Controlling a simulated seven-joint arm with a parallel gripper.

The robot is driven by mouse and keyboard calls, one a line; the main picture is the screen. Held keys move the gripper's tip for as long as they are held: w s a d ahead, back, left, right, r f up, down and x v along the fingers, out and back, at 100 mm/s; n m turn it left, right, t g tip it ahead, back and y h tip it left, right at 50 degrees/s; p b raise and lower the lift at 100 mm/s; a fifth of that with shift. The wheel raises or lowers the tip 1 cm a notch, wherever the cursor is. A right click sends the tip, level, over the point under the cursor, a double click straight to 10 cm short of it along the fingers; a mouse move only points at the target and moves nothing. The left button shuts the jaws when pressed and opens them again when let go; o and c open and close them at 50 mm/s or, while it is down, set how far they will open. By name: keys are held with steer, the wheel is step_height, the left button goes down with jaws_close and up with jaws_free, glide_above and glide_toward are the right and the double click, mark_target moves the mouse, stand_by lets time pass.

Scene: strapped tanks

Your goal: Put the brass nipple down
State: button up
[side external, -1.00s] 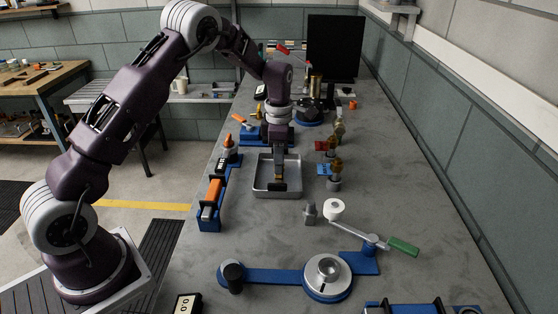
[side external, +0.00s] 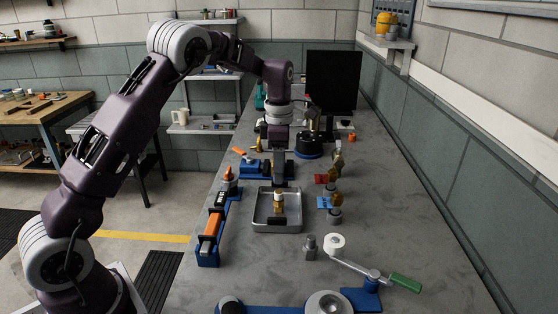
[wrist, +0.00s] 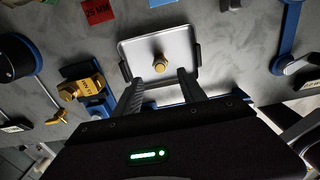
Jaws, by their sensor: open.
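The brass nipple (wrist: 160,62) is a short gold hex-ended piece. It is over the middle of the shallow metal tray (wrist: 130,47) in the wrist view. In the side external view the nipple (side external: 279,198) appears upright within the tray (side external: 257,207), its lower part partly hidden by a dark piece. My gripper (wrist: 161,70) is open, with one finger on each side of the nipple and a clear gap to both. In the side external view it is just above the tray. Whether the nipple's base rests flat is hard to see.
Blue stands with an orange block (side external: 211,226) line the tray's left. Red and blue cards with small fittings (side external: 335,212) stand to its right. A black panel (side external: 333,80) stands behind.

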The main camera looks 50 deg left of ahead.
mark_target(279, 191)
steer(key=s+d+r+m+t, duration=0.1)
steer(key=s+d+r+m, duration=0.15)
steer(key=r, duration=0.35)
steer(key=s+d+r+m, duration=0.1)
steer(key=s+r+m, duration=0.2)
steer(key=s+r, duration=0.15)
steer(key=s+d+r+m+t, duration=0.1)
steer(key=s+d+r+m, duration=0.15)
steer(key=s+m, duration=0.2)
steer(key=s+d+r+m+t, duration=0.1)
steer(key=s+d+r+m, duration=0.1)
steer(key=s+r+m, duration=0.3)
steer(key=s+d+f+m+t, duration=0.1)
steer(key=s+f+m, duration=0.1)
steer(key=s+m, duration=0.4)
steer(key=s+d+f+m+t, duration=0.1)
steer(key=s+f+m, duration=0.2)
steer(key=s+m, duration=0.3)
steer(key=s, duration=0.4)
steer(key=shift+s+d+t, duration=0.3)
steer(key=shift+s+d, duration=0.05)
steer(key=shift+d, duration=0.05)
steer(key=shift+f, duration=0.1)
